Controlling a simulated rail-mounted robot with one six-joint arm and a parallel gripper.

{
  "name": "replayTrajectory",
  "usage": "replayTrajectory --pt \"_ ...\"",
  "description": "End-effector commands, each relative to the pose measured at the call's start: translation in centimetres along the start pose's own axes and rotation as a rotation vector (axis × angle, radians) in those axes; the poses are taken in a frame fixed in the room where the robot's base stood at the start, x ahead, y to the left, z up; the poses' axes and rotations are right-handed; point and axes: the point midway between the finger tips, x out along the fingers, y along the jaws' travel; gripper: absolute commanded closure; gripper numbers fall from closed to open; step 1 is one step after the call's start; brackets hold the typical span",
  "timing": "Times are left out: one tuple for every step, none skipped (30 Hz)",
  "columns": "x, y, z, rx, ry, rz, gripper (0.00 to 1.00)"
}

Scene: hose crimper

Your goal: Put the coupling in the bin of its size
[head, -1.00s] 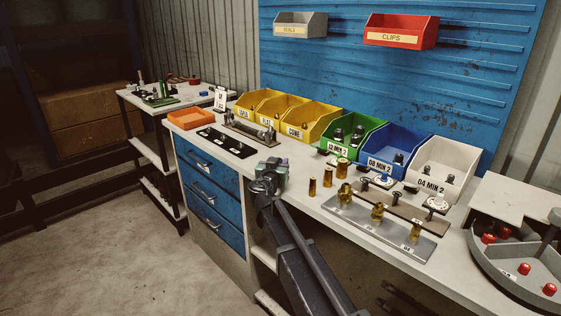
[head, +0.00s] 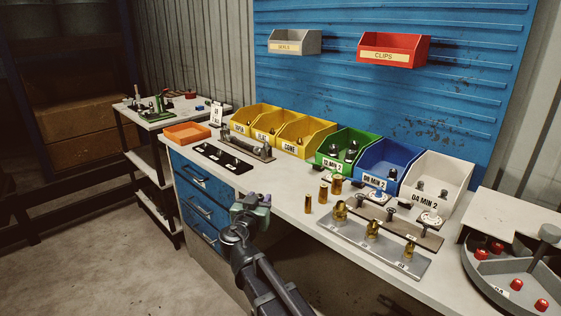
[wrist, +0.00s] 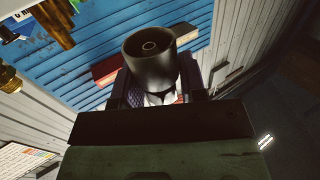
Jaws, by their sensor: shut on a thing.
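My gripper (head: 251,204) is at the bench's front edge, left of the brass sleeves and in front of the bins. In the wrist view it is shut on a dark cylindrical coupling (wrist: 150,60), whose round end with a small central hole faces the camera. The coupling's size mark cannot be read. The size bins stand along the back of the bench: a green bin marked 12 MIN 2 (head: 332,164), a blue bin marked 08 MIN 2 (head: 378,181) and a white bin marked 04 MIN 2 (head: 424,201). Dark couplings show in the green and white bins.
Yellow bins (head: 291,149) stand left of the green one. Upright brass sleeves (head: 323,192) and a grey plate with brass fittings (head: 345,234) stand before the size bins. A round grey tray with red caps (head: 497,275) is at right.

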Motion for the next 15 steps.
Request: replayTrajectory --pt "0.0 0.0 -3.2 0.0 0.0 0.0 0.93" --pt "0.0 0.0 -4.4 0.0 0.0 0.0 0.93" --pt "0.0 0.0 -6.1 0.0 0.0 0.0 0.93" --pt "0.0 0.0 -7.5 0.0 0.0 0.0 0.93" --pt "0.0 0.0 -8.8 0.0 0.0 0.0 0.93" --pt "0.0 0.0 -10.5 0.0 0.0 0.0 0.93" --pt "0.0 0.0 -11.6 0.0 0.0 0.0 0.93" --pt "0.0 0.0 -12.7 0.0 0.0 0.0 0.93" --pt "0.0 0.0 -13.9 0.0 0.0 0.0 0.93" --pt "0.0 0.0 -14.5 0.0 0.0 0.0 0.93" --pt "0.0 0.0 -15.0 0.0 0.0 0.0 0.93" --pt "0.0 0.0 -15.4 0.0 0.0 0.0 0.93" --pt "0.0 0.0 -15.5 0.0 0.0 0.0 0.93" --pt "0.0 0.0 -15.5 0.0 0.0 0.0 0.93" --pt "0.0 0.0 -15.3 0.0 0.0 0.0 0.93"
